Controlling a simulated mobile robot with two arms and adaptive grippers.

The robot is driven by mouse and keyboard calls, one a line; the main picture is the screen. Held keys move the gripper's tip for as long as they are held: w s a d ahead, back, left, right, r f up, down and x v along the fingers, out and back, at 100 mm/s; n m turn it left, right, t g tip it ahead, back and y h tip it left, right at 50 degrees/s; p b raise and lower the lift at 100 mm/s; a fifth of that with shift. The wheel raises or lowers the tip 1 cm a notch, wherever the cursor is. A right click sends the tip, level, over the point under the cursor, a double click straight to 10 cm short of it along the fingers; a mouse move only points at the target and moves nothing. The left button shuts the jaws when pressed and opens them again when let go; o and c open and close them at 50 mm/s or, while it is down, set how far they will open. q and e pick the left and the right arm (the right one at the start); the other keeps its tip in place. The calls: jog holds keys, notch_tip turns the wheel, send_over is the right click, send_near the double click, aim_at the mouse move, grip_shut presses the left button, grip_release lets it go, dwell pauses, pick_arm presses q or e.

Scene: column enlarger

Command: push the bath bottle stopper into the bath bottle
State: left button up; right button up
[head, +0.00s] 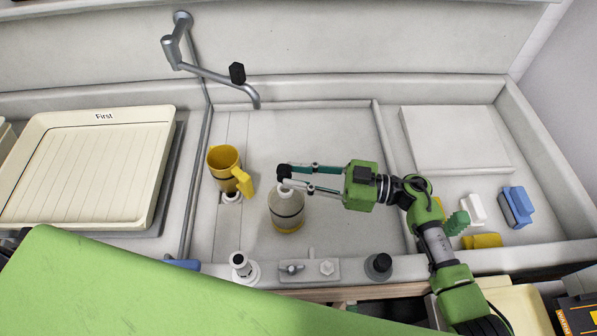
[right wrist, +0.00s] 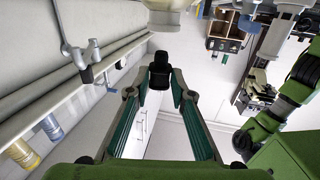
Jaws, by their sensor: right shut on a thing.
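The bath bottle (head: 287,211) is pale with a yellowish base band and stands upright in the sink area in the head view. My right gripper (head: 283,178) reaches in from the right and is shut on the black stopper (head: 284,172). The stopper shows just above the bottle's neck in the head view; whether it touches the mouth I cannot tell. In the right wrist view the stopper (right wrist: 158,72) sits between the fingertips of my right gripper (right wrist: 158,90). My left gripper is not in view.
A yellow jug (head: 225,163) stands left of the bottle, under the tap (head: 215,75). A white fitting (head: 241,266), a valve plate (head: 308,270) and a black-topped fitting (head: 379,264) line the front edge. A cream tray (head: 90,165) lies left. The sink floor behind the bottle is clear.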

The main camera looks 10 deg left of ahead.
jog(key=shift+f+b, duration=0.35)
jog(key=shift+f, duration=0.4)
jog(key=shift+r+p, duration=0.1)
jog(key=shift+p, duration=0.2)
jog(key=shift+f+b, duration=1.2)
jog(key=shift+f, duration=0.5)
jog(key=shift+s+f, duration=0.1)
jog(key=shift+f, duration=0.15)
jog(key=o, duration=1.3)
jog(key=shift+c, duration=0.2)
jog(key=shift+r, duration=0.15)
